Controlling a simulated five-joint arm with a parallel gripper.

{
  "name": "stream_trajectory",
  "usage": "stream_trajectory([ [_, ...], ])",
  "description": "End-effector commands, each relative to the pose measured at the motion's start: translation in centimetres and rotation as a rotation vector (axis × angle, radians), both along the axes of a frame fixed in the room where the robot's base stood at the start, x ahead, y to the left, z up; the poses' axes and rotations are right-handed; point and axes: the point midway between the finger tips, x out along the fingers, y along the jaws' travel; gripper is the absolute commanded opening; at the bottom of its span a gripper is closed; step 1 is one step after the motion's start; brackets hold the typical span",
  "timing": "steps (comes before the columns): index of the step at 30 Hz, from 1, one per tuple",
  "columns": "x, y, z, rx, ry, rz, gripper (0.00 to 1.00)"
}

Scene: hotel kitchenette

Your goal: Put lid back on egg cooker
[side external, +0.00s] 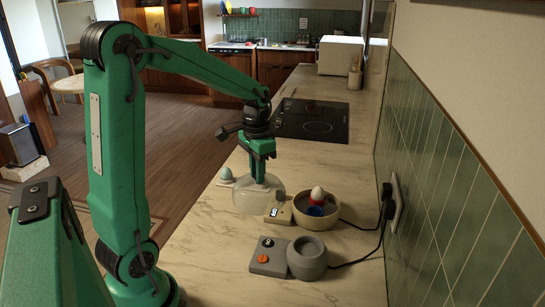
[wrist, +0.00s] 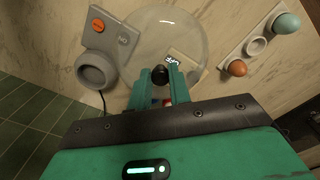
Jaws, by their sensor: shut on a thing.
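The clear dome lid (side external: 246,201) hangs from my gripper (side external: 259,178), which is shut on its dark knob (wrist: 160,74). The lid looks roughly level. In the side view it is left of the egg cooker's cream bowl (side external: 329,222) and partly overlaps its display panel (side external: 279,213); its exact height over the counter is hard to tell. The bowl is uncovered, with a white egg (side external: 318,194) and red and blue items inside. In the wrist view, the clear lid (wrist: 150,30) spreads beyond my fingers, which hide most of the bowl.
A grey device with an orange button (side external: 263,257) and round cup (side external: 307,262) stands in front of the cooker. A holder with a pale blue egg (wrist: 286,23) and brown egg (wrist: 237,68) lies left of the lid. Cables run to the wall outlet (side external: 392,204). Counter beyond is clear up to the cooktop (side external: 312,121).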

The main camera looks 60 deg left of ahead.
Motion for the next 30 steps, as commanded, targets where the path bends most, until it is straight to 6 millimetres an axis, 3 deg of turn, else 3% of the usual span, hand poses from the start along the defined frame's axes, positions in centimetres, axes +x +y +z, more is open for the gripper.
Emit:
stream_trajectory([
  [11, 7.6, -0.6, 1.0, 0.0, 0.001, -0.004, 0.0],
  [21, 14.4, -2.5, 1.2, -0.001, 0.002, -0.002, 0.0],
  [30, 17.3, -3.7, 1.1, 0.0, 0.001, 0.0, 0.0],
])
